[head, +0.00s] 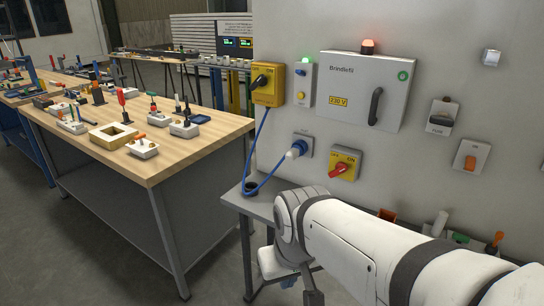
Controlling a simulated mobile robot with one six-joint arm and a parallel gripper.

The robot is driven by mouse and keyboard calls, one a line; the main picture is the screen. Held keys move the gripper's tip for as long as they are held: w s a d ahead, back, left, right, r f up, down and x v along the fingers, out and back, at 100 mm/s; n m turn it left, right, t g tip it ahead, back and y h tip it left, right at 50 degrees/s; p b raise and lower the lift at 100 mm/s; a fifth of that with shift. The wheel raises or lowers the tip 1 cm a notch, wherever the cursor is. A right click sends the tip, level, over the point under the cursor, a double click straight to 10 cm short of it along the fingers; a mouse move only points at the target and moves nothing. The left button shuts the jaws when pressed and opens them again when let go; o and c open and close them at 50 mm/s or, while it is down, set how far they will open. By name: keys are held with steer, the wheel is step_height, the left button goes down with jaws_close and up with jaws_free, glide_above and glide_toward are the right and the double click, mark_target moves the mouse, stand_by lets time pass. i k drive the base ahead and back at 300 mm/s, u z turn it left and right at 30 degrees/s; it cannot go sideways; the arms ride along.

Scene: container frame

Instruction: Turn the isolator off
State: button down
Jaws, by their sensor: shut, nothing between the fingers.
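A yellow rotary switch (355,162) with a red handle is on the grey wall panel below the cabinet; it looks like the isolator. I cannot tell for certain which is called the isolator. My arm crosses the lower right, with its bent joint below the red-handled switch and apart from it. My gripper's fingers do not show.
A grey cabinet (340,75) has a black handle and a lit red lamp (367,46) on top. A green lamp (306,60) is lit beside it. A blue plug (302,146) juts from the wall. A narrow shelf (262,208) runs below. A wooden bench (165,163) stands left.

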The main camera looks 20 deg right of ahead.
mark_target(341, 168)
steer(key=z, duration=0.1)
steer(key=i, duration=0.95)
steer(key=u, duration=0.05)
